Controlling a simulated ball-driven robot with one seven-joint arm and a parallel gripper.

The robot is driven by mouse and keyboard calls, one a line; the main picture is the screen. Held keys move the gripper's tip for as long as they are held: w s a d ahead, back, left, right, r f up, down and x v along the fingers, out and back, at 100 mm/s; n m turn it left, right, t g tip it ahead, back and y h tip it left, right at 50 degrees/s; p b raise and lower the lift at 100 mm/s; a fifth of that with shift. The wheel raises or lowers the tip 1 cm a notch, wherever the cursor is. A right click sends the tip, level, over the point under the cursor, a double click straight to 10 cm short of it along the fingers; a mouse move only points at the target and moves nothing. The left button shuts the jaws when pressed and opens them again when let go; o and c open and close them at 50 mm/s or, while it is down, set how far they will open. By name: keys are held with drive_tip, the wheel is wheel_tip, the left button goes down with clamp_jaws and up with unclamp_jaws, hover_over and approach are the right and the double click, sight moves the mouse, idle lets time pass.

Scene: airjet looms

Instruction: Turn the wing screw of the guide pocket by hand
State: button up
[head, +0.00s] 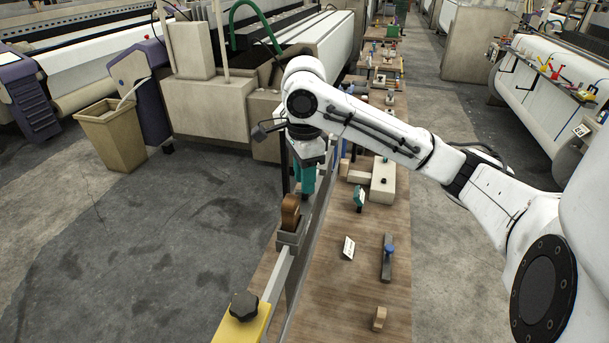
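My gripper (305,177) hangs from the arm's wrist, pointing down over the long metal rail at the bench's left edge. Teal parts show at its lower end; I cannot tell whether they are fingertips or a thing behind. Its opening is too small to make out. A grey pocket-like holder (291,236) with a brown rounded piece (290,211) in it sits on the rail, nearer than the gripper and apart from it. I cannot tell for sure which part is the wing screw. A small blue knob (389,249) stands on a dark bar on the bench.
A black star knob (244,306) sits on a yellow block (245,328) at the rail's near end. The wooden bench (340,300) also bears a white card (348,247), a beige block (382,181) and a small wooden piece (379,318). A beige bin (112,140) stands left; open floor lies between.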

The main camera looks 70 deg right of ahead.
drive_tip(key=shift+f, duration=0.1)
drive_tip(key=shift+f, duration=0.95)
drive_tip(key=shift+c, duration=0.4)
clamp_jaws()
